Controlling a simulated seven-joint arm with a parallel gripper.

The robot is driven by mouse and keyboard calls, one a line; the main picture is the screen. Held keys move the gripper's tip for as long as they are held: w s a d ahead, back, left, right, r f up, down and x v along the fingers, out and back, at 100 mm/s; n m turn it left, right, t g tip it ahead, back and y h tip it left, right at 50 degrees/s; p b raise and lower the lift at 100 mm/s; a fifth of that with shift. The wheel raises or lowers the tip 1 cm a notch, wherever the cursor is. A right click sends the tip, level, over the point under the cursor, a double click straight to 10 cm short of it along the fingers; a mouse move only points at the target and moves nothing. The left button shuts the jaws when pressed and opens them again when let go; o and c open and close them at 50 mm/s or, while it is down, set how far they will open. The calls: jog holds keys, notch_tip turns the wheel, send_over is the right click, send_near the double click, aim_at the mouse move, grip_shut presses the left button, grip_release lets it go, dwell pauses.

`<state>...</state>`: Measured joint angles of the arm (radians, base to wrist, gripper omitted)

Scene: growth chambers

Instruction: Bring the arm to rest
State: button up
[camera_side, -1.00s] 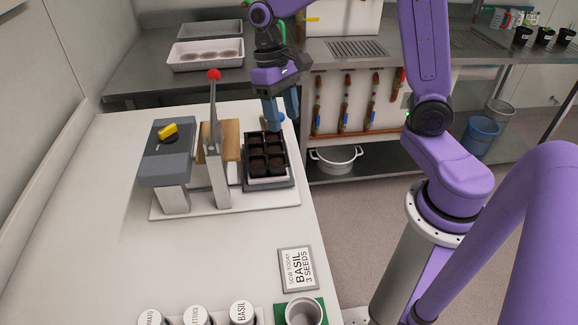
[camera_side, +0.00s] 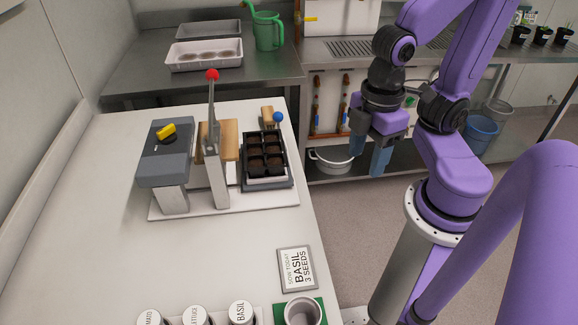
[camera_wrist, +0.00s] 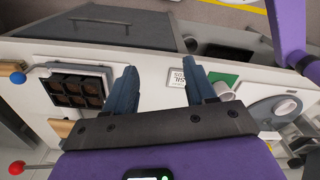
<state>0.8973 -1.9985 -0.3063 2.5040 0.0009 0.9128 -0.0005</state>
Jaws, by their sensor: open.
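My gripper (camera_side: 369,160) is open and empty. In the side view it hangs in the air to the right of the white table, fingers pointing down, in front of the rear bench's lower shelf. In the wrist view its two blue-grey fingers (camera_wrist: 162,88) are spread apart with nothing between them at the tips. My purple arm is folded back close to its column. The seed tray (camera_side: 265,153) with dark soil cells sits in the station on the table, apart from my gripper. It also shows at the left of the wrist view (camera_wrist: 77,90).
A lever with a red knob (camera_side: 212,75) and one with a blue knob (camera_side: 278,117) stand on the station. The sign (camera_side: 297,268), a cup (camera_side: 303,312) and several lidded jars are at the table's front. A green watering can (camera_side: 267,31) stands on the rear bench.

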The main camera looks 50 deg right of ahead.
jog(key=shift+w+a, duration=0.1)
jog(key=shift+w, duration=0.1)
jog(key=c, duration=1)
jog(key=shift+w+a+r+m, duration=0.1)
jog(key=shift+w+r+m, duration=0.05)
jog(key=shift+w+m, duration=0.2)
grip_shut()
jog(key=w+d+m+g, duration=0.3)
jog(key=w+m, duration=0.8)
jog(key=w, duration=0.9)
jog(key=w+d+f+m+y, duration=0.2)
jog(key=w+d+m, duration=0.35)
jog(key=d, duration=0.25)
jog(key=w+d+f+m+y, duration=0.1)
jog(key=w+d+f+m, duration=0.1)
jog(key=w+d+m, duration=0.5)
jog(key=shift+s+a+f+n+g, duration=0.15)
jog(key=shift+s+f+n, duration=0.4)
jog(key=shift+f, duration=0.75)
jog(key=shift+s+a+f+n+g, duration=0.1)
jog(key=shift+s+f+n, duration=0.2)
jog(key=shift+s+f, duration=0.7)
jog(key=shift+s+a+f+n+g, duration=0.15)
jog(key=shift+s+f+n, duration=0.25)
jog(key=shift+f, duration=1.2)
jog(key=shift+w+d+r, duration=0.1)
